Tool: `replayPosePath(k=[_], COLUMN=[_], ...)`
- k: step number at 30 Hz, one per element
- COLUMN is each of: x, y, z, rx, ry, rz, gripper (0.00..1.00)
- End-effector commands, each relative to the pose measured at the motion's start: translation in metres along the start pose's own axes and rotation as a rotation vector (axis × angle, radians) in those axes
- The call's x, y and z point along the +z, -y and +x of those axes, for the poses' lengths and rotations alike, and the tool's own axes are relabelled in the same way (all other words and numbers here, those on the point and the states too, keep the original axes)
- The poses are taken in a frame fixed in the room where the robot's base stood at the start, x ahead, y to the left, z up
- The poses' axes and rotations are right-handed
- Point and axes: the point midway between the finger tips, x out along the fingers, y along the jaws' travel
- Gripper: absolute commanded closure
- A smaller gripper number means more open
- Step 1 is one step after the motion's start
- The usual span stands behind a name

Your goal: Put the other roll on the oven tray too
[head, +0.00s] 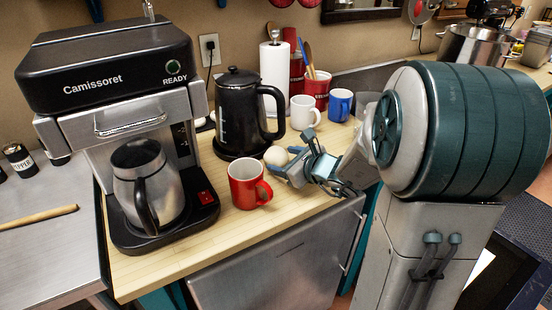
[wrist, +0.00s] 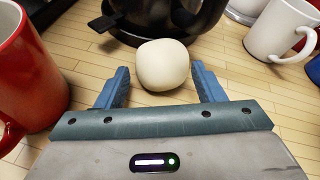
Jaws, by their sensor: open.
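A pale round roll (head: 276,156) lies on the wooden counter in front of the black kettle. It also shows in the wrist view (wrist: 163,65), just beyond and between my fingertips. My gripper (head: 294,164) is low over the counter, with its fingers pointing at the roll. In the wrist view my gripper (wrist: 160,84) is open, with one blue finger on each side of the roll's near edge. I cannot tell whether a finger touches the roll. No oven tray is recognisable in either view.
A red mug (head: 247,186) stands close to the left of my gripper. The black kettle (head: 240,112) is right behind the roll. A white mug (head: 304,112) and a blue mug (head: 340,104) stand to the right. A coffee machine (head: 110,70) fills the counter's left end.

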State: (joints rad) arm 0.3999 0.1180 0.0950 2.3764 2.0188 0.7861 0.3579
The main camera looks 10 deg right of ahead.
Motion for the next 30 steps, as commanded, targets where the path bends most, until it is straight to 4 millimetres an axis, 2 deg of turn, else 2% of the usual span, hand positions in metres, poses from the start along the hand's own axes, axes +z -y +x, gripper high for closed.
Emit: replayPosePath(k=[3,6,15,18,20,21,30], x=[0.000,0.000,0.000,0.000,0.000,0.000,0.002], y=[0.000,0.001,0.001,0.001,0.001,0.001,0.001], z=[0.018,0.027,0.031,0.030,0.030,0.030,0.030], rx=[0.002,0.001,0.000,0.000,0.000,0.000,-0.001], ry=[0.000,0.000,-0.001,0.000,0.000,0.000,0.000], rz=[0.002,0.001,0.000,0.000,0.000,0.000,0.000], gripper=[0.38,0.38,0.38,0.66,0.66,0.70,0.70])
